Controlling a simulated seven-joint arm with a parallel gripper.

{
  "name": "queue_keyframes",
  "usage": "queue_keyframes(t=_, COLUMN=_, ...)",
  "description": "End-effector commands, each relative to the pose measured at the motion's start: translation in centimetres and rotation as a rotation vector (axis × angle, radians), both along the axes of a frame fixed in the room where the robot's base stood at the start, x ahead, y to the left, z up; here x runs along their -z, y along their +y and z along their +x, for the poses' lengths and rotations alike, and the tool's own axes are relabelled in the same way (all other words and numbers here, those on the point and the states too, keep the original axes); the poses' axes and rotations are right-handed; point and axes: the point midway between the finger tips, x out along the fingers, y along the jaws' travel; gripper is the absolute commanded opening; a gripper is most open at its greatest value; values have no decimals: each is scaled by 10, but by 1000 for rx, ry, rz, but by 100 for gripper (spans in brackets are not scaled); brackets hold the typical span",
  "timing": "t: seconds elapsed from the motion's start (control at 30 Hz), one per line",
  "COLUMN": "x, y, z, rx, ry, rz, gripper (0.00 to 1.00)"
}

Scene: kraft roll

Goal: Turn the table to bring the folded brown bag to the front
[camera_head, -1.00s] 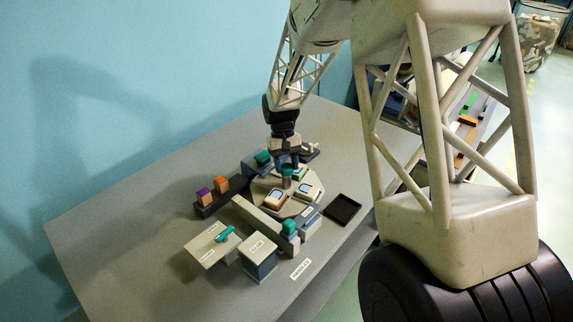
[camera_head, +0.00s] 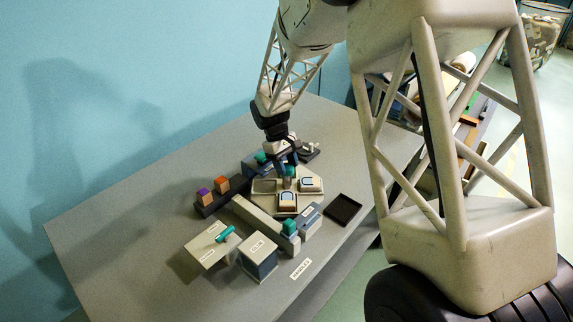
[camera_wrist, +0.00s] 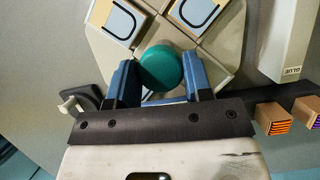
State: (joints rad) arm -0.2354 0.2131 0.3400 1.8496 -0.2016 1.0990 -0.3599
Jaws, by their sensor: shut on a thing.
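A pale, many-sided turntable (camera_head: 262,187) stands on the grey table, with a round green knob (camera_head: 290,171) at its middle. My gripper (camera_head: 288,167) comes down from above and is shut on this knob. In the wrist view its two blue fingers lie on either side of the green knob (camera_wrist: 160,68). I cannot tell which is the folded brown bag. The gripper hides part of the turntable's far side.
A dark holder (camera_head: 208,208) with orange and purple blocks stands to the left. A long pale bar (camera_head: 258,216), a labelled box (camera_head: 259,256) and a teal-handled box (camera_head: 213,245) stand in front. A black tray (camera_head: 343,209) lies to the right. The far-left tabletop is clear.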

Motion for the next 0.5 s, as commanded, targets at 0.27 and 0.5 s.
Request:
queue_keyframes(t=0.27, x=0, y=0, z=-1, rx=-139, ry=0, rz=0, gripper=4)
queue_keyframes(t=0.5, x=0, y=1, z=-1, rx=-258, ry=0, rz=0, gripper=4)
